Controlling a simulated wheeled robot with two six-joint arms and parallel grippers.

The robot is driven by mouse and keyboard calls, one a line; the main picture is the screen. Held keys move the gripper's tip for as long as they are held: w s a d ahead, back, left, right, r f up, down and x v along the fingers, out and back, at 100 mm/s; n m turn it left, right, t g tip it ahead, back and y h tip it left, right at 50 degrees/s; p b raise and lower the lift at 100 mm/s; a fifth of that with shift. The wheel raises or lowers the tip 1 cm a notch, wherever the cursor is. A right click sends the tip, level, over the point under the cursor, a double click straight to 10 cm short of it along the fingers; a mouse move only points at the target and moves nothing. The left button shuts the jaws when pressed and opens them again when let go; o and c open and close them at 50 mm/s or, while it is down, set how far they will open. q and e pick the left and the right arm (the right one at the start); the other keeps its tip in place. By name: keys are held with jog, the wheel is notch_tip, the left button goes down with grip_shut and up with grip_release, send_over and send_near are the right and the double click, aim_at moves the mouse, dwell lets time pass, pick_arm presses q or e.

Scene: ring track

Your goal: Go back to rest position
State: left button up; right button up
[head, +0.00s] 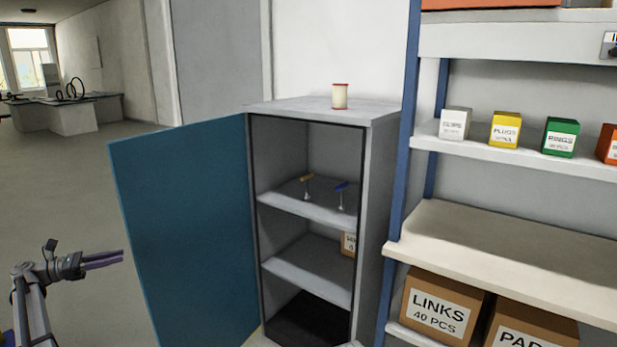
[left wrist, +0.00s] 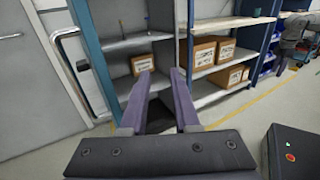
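My left gripper (head: 121,257) is at the lower left of the head view, left of the open blue cabinet door (head: 190,230). It is empty and touches nothing. In the left wrist view its two fingers (left wrist: 162,72) stand apart, with the cabinet and shelves beyond them. My right gripper is not in either view.
The grey cabinet (head: 375,230) stands open, with two small tools, one yellow-handled (head: 307,183) and one blue-handled (head: 341,192), on its upper shelf. A cream spool (head: 340,96) is on top. A shelf rack with boxes (head: 436,305) stands right. Floor at left is clear.

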pick_arm(q)
jog(key=d+f+m+g+y, duration=0.1)
jog(key=d+f+m+g, duration=0.3)
jog(key=d, duration=1.1)
jog(key=d+f+m+g+y, duration=0.25)
jog(key=d+f, duration=0.35)
jog(key=d, duration=0.9)
jog(key=s+d+f+m+g+y, duration=0.2)
jog(key=s+d+f+m, duration=0.25)
jog(key=d, duration=0.45)
jog(key=s+d+f+m+g+y, duration=0.25)
jog(key=s+d+m, duration=0.3)
jog(key=d, duration=0.45)
jog(key=s+d+f+m+t+y, duration=0.1)
jog(key=s+d+f+m+y, duration=0.1)
jog(key=s+d+m+y, duration=0.35)
jog(key=s+d+f+m+y, duration=0.25)
jog(key=s+m, duration=0.35)
jog(key=s, duration=0.5)
notch_tip(320, 180, up, 14)
jog(key=p, duration=1.4)
jog(key=shift+a, duration=0.45)
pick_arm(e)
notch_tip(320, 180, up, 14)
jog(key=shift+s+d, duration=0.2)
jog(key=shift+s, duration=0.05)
